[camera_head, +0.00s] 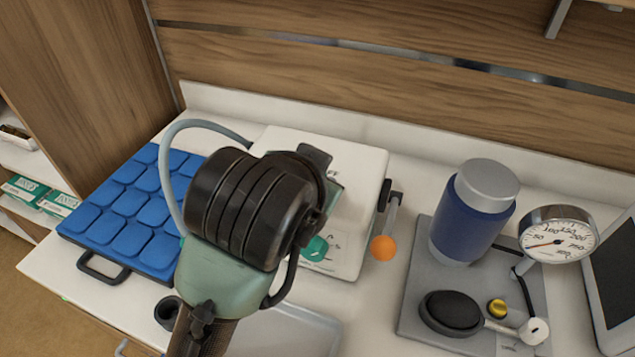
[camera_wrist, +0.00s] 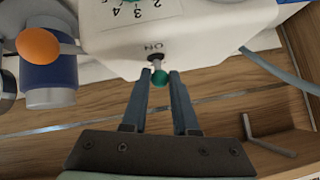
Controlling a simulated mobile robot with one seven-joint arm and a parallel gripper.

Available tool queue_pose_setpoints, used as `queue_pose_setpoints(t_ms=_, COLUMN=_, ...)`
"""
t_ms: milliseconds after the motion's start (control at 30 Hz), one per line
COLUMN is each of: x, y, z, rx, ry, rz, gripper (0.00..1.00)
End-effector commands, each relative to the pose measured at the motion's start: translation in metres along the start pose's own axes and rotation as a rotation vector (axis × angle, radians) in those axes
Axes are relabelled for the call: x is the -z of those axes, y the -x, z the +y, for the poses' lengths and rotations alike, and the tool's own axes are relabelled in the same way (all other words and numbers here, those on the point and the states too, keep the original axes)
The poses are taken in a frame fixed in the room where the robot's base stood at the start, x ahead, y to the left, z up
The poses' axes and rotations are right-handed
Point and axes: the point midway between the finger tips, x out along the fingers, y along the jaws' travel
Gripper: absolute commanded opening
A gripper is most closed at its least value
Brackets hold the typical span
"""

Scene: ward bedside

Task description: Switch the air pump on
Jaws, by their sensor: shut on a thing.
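The air pump (camera_head: 365,165) is a white box on the counter, partly hidden behind my wrist in the head view. In the wrist view its white housing (camera_wrist: 205,30) fills the top, with a small toggle switch ending in a green ball (camera_wrist: 160,78) beside an ON mark. My gripper (camera_wrist: 160,75) has its two fingers on either side of the green ball and is shut on the switch. Which way the switch is thrown I cannot tell. My fingers and the switch are hidden in the head view.
An orange-knobbed lever (camera_head: 383,248) sticks out at the pump's right. A blue cushioned pad (camera_head: 130,215) lies left, with a grey hose (camera_head: 170,165) curving to the pump. A grey board (camera_head: 415,300) carries a blue canister (camera_head: 470,222) and a gauge (camera_head: 558,237). A wooden wall stands behind.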

Motion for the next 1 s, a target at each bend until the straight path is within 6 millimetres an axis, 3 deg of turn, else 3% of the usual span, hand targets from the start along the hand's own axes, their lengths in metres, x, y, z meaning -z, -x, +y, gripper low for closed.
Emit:
queue_pose_setpoints(t_ms=433, x=0.0000, y=0.0003, z=-0.0004, rx=0.003, ry=0.001, rz=0.009, gripper=0.00)
queue_pose_setpoints(t_ms=467, x=0.0000, y=0.0003, z=-0.0003, rx=0.003, ry=0.001, rz=0.009, gripper=0.33)
queue_pose_setpoints(t_ms=600, x=-0.0001, y=0.0002, z=-0.0001, rx=0.002, ry=0.001, rz=0.008, gripper=0.58)
queue_pose_setpoints(t_ms=1000, x=0.0004, y=0.0078, z=0.0000, rx=0.002, ry=0.000, rz=0.009, gripper=0.58)
